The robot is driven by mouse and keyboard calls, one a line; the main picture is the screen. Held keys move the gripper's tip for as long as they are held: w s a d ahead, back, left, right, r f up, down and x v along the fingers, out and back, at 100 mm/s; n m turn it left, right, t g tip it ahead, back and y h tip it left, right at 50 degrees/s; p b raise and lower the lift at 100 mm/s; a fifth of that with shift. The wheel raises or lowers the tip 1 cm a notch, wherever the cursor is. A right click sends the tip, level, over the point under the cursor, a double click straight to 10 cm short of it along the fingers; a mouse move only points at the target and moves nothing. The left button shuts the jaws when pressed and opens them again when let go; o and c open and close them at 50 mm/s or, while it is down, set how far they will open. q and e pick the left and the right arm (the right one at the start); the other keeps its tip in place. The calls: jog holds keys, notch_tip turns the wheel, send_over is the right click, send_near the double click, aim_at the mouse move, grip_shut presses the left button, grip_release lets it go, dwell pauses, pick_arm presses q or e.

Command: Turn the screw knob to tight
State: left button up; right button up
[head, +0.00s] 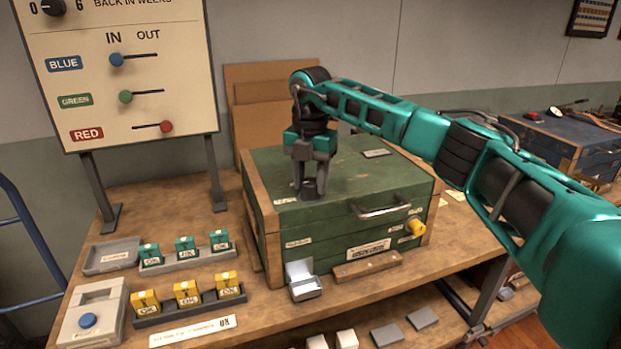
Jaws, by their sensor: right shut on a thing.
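A dark round screw knob (312,190) stands on the top of a green wooden box (358,176), near its front left corner. My right gripper (312,180) points straight down and is shut on this knob, with a finger on either side of it. The tight mark or any pointer on the knob is too small or hidden to make out. My left gripper is not in view.
A yellow knob (416,227) and a metal handle (379,208) stick out of the box's front. Left of the box are a rack of green blocks (186,256), a rack of yellow blocks (188,308) and a blue button box (90,318). A sign board (120,75) stands behind.

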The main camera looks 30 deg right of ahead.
aim_at(310, 181)
jog(key=shift+m, duration=0.3)
jog(key=o, duration=1.1)
jog(key=shift+c, duration=0.2)
jog(key=shift+r, duration=0.1)
notch_tip(310, 181, up, 13)
